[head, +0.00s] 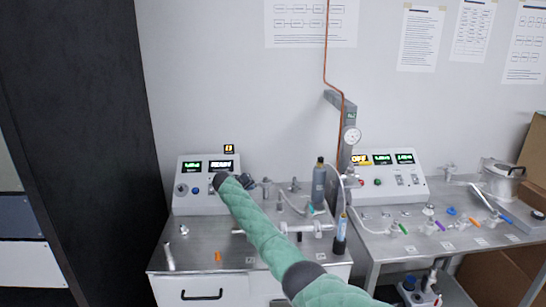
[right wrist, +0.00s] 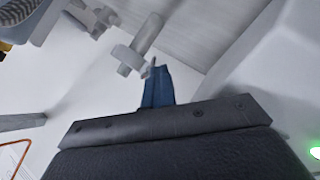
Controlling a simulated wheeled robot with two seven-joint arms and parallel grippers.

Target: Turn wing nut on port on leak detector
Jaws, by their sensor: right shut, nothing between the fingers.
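My right gripper (head: 251,182) is beside the console's right end, partly hidden by my dark wrist. In the right wrist view the blue fingers (right wrist: 155,68) are shut and empty. Their tips are close to a grey metal port fitting with a cross piece (right wrist: 138,48); I cannot tell whether they touch. The wing nut is not clearly distinguishable. My left gripper is not in view.
A grey cylinder (head: 319,185) and a blue-labelled bottle (head: 341,232) stand right of my arm. A second console (head: 385,180) and a gauge (head: 351,136) stand farther right. Small fittings lie on the right table (head: 425,243). A black panel (head: 85,120) borders the left.

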